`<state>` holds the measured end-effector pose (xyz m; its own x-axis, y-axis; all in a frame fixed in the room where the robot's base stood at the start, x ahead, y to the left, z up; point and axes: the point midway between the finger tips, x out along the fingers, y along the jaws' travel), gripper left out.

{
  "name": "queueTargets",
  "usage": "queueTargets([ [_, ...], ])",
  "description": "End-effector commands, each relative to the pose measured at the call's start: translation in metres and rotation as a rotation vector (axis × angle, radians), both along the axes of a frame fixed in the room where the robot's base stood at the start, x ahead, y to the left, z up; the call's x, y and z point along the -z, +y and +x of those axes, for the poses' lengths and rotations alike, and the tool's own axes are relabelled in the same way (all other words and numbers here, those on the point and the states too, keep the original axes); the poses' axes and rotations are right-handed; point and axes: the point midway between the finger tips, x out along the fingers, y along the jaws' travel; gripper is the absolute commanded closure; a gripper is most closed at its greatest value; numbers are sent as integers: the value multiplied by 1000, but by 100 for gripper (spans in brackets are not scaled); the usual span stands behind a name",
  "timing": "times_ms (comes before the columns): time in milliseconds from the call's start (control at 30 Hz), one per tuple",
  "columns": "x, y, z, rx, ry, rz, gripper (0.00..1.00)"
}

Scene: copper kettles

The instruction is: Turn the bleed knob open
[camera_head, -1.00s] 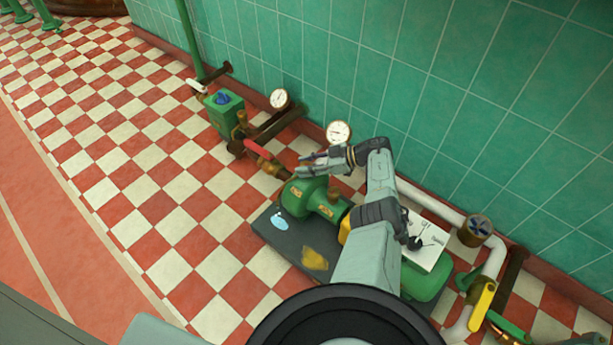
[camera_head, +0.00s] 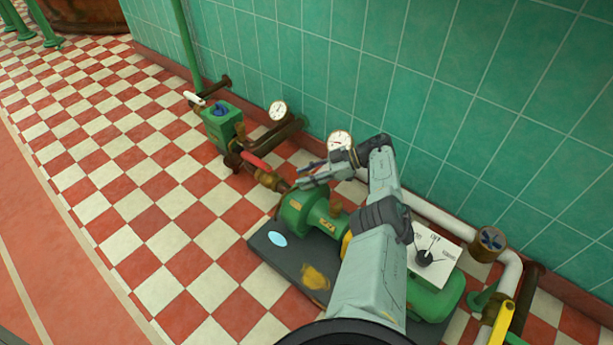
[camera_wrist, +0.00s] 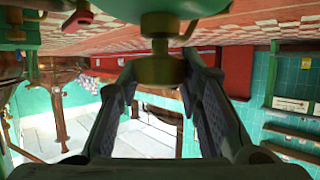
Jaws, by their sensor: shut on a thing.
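The bleed knob (camera_wrist: 160,70) is a brass knob on a short stem, seen between my fingertips in the wrist view, where the scene looks upside down. It joins a green body at the top of that view. My gripper (camera_wrist: 160,62) is shut on the knob, one finger on each side. In the head view my gripper (camera_head: 302,176) is at the top of the green pump (camera_head: 298,212), and the knob is hard to make out there. How far the knob is turned cannot be told.
A round gauge (camera_head: 340,141) is behind my gripper. A red-handled valve (camera_head: 254,160) lies to the left, and a white dial plate (camera_head: 440,248) to the right. The checkered floor at the left is clear.

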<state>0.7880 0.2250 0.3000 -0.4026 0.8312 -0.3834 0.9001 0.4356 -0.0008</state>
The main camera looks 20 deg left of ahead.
Motion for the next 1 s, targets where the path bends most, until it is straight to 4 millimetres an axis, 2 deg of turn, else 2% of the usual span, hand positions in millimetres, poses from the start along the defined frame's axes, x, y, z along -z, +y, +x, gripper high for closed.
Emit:
queueTargets([
  [33, 0, 2, -2, -7, 2, 1, 95],
  [67, 0, 2, -2, -7, 2, 2, 65],
  [333, 0, 1, -1, -4, 0, 1, 47],
  [733, -3, 1, 0, -2, -2, 2, 46],
  [1000, -26, 0, -1, -3, -3, 3, 46],
])
